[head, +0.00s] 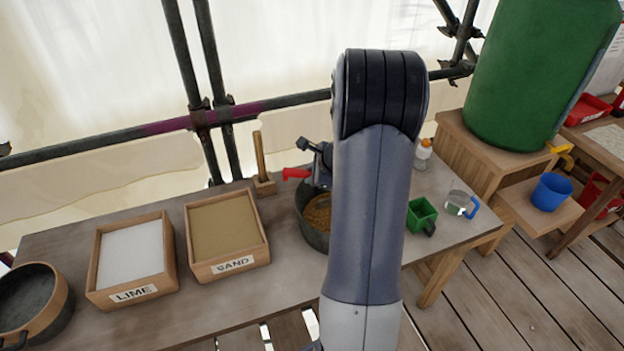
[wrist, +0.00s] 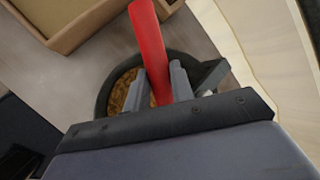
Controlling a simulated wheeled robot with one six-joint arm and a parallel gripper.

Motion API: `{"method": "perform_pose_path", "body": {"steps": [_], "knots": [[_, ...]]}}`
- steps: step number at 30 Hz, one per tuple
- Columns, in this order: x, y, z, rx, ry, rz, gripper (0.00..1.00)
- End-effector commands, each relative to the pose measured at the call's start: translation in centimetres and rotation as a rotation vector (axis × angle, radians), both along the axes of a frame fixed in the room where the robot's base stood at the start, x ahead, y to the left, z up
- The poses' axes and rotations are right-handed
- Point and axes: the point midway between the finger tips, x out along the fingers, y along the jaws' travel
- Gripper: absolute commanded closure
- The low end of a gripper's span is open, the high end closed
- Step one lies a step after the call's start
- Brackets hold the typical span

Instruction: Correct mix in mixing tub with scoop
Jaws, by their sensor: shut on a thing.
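The mixing tub (head: 312,236) is dark grey and stands on the bench, partly hidden behind my arm in the head view. Brown, grainy mix (head: 317,212) lies in it. My gripper (head: 314,172) is over the tub and shut on a red tool (head: 295,173). In the wrist view the red tool (wrist: 149,45) stands out between my fingers (wrist: 160,86), with the tub (wrist: 103,98) and mix (wrist: 120,90) below. The tool's other end is hidden, so I cannot tell whether it is a scoop. A green scoop-like cup (head: 422,214) stands right of my arm.
Wooden boxes labelled LIME (head: 133,254) and SAND (head: 226,230) stand left of the tub. A dark round pan (head: 30,300) is at far left. A clear cup with a blue handle (head: 459,203) is near the right edge. A wooden-handled tool (head: 260,160) stands behind.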

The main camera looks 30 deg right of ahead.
Motion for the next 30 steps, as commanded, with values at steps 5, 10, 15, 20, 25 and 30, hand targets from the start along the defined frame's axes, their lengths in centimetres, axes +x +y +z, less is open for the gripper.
{"method": "perform_pose_path", "body": {"steps": [5, 10, 15, 20, 25, 30], "knots": [[-0.16, 0.11, -0.61, -0.026, -0.038, -0.003, 1.00], [-0.26, 0.18, -0.61, -0.050, -0.073, -0.006, 1.00], [-0.47, 0.32, -0.68, -0.075, -0.107, -0.010, 1.00], [-0.54, 0.38, -0.70, -0.098, -0.142, -0.014, 1.00], [-0.71, 0.51, -0.77, -0.123, -0.178, -0.016, 1.00], [-0.87, 0.64, -0.81, -0.147, -0.215, -0.020, 1.00]]}}
